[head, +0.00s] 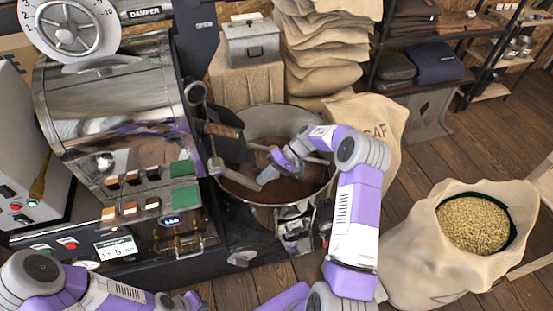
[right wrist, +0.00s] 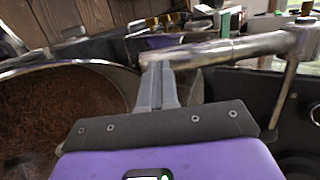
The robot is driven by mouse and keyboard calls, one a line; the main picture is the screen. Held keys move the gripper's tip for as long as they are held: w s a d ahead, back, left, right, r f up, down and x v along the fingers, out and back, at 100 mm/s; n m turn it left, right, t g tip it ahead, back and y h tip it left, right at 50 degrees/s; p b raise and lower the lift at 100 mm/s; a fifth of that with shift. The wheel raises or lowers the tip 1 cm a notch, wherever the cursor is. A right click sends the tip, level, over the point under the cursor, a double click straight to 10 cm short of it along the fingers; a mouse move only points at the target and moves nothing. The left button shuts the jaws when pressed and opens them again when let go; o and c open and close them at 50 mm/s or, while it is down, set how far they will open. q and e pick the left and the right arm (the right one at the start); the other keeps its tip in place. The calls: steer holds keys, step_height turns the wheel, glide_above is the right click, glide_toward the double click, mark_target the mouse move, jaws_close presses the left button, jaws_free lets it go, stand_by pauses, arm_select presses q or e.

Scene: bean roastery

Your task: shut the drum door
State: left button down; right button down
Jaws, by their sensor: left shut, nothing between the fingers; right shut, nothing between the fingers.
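The roaster's shiny metal drum (head: 120,110) fills the left of the head view. At its right end a dark door piece with a brown edge (head: 224,130) juts out over the round pan; I cannot tell exactly how far it stands open. My right gripper (head: 254,186) is shut and empty, low beside the drum front, over the pan. In the right wrist view its closed fingers (right wrist: 158,85) are close to a metal bar (right wrist: 225,48); touching is unclear. My left gripper (head: 188,301) is shut and empty at the bottom edge, in front of the roaster.
The round cooling pan (head: 325,190) with brown contents stands right of the drum. A control panel (head: 150,195) is on the roaster front. An open sack of pale beans (head: 410,245) stands on the right. Stacked sacks (head: 318,45) and shelves are behind.

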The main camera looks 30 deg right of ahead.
steer(key=w+a+f+n+t+y+b, duration=0.1)
steer(key=w+a+f+y+b, duration=0.1)
steer(key=a+f+y+b, duration=0.4)
steer(key=a+y+b, duration=0.1)
steer(key=a+b, duration=0.2)
steer(key=b, duration=0.1)
steer(key=shift+a, duration=0.3)
steer(key=shift+w, duration=0.15)
steer(key=shift+b, duration=0.3)
steer(key=s+d, duration=0.1)
steer(key=d, duration=1.3)
steer(key=shift+d+b, duration=0.15)
steer(key=shift+b, duration=0.25)
